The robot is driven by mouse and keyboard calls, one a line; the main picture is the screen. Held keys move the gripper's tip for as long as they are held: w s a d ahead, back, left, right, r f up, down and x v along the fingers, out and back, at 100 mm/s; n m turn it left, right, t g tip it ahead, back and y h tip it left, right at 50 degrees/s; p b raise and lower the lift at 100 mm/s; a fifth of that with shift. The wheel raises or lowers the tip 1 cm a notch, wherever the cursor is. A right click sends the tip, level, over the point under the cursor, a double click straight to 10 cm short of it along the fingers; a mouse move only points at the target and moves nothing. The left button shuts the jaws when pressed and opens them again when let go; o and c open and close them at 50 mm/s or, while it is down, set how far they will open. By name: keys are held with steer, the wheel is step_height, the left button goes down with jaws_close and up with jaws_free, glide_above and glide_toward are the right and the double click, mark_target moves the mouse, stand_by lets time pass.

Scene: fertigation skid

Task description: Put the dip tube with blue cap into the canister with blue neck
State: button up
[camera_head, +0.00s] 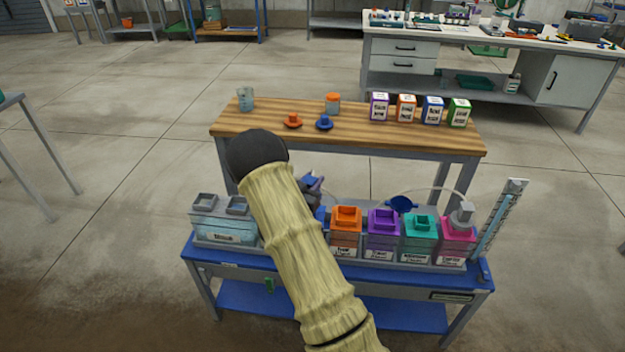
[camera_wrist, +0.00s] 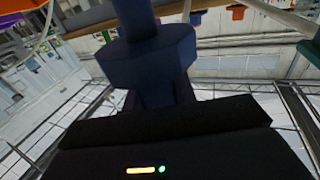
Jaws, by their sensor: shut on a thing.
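My gripper (camera_head: 313,186) is mostly hidden behind my own arm in the head view. In the wrist view its dark fingers are shut on the dark blue cap of the dip tube (camera_wrist: 148,62), with a blue stem running up out of the picture. A blue patch (camera_head: 320,212) shows between my arm and the orange-necked canister; I cannot tell whether it is the held cap or the canister with blue neck. The rest of that spot is covered by my arm.
Canisters with orange (camera_head: 346,240), purple (camera_head: 382,245), teal (camera_head: 418,248) and pink (camera_head: 457,244) bodies stand in a row on the blue bench (camera_head: 380,278). A pale tank (camera_head: 222,222) is at the left. A blue piece (camera_head: 401,204) and a thin curved hose show behind. A wooden table (camera_head: 258,127) stands beyond.

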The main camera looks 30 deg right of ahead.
steer(key=shift+f+b, duration=1.55)
steer(key=shift+f, duration=0.75)
steer(key=o, duration=1.1)
steer(key=shift+w, duration=0.1)
steer(key=shift+s+a, duration=0.1)
steer(key=shift+s, duration=0.1)
steer(key=v, duration=1.7)
steer(key=shift+a, duration=0.1)
